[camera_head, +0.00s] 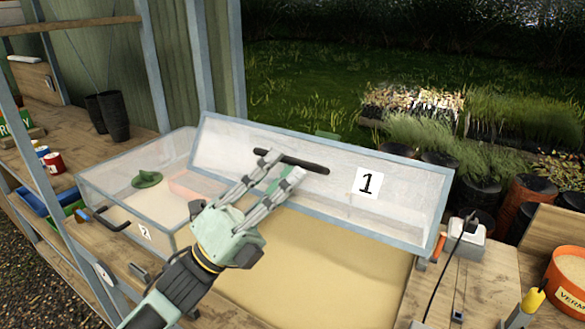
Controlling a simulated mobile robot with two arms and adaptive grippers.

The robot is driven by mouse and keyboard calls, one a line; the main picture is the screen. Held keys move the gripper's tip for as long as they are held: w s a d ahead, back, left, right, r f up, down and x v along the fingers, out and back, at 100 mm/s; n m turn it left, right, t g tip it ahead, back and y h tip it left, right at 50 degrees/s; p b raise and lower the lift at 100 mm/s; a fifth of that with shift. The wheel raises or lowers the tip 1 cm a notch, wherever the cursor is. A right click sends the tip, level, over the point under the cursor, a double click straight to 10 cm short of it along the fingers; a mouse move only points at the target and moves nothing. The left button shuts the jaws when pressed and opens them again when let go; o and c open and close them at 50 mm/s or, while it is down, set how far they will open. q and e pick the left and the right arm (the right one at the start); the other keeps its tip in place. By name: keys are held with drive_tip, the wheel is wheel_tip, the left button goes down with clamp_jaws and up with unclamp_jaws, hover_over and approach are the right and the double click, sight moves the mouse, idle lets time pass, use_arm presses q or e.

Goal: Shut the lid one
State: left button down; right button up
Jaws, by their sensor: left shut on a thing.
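Lid one (410,200) is a clear, grey-framed panel marked "1". It is raised and tilted back above a box of sand (330,262). A black handle (308,165) runs along its upper middle. My left gripper (283,165) reaches up from the lower left, with its fingers at the left part of the handle, shut on it. The fingers hide part of the handle. A second lid (120,172), marked "2", lies over the box to the left, with its own black handle (106,222) at the front. My right gripper is not in view.
A white power block (464,245) with a cable stands on the wooden bench to the right. An orange pot (568,272) and a yellow-handled tool (530,303) are at the right edge. Grey posts and shelves stand at the left, with black pots (114,117).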

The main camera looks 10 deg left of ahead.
use_arm(q)
drive_tip(key=shift+s+a+f+b, duration=0.15)
drive_tip(key=shift+s+f+b, duration=0.2)
drive_tip(key=shift+f, duration=0.35)
drive_tip(key=shift+s+a+f+b, duration=0.1)
drive_tip(key=shift+s+f+b, duration=0.25)
drive_tip(key=shift+f, duration=0.35)
drive_tip(key=c, duration=2.2)
unclamp_jaws()
drive_tip(key=o, duration=0.4)
drive_tip(key=shift+w+d, duration=0.1)
drive_tip(key=shift+w, duration=0.15)
drive_tip(key=v, duration=1.2)
drive_tip(key=shift+s, duration=0.1)
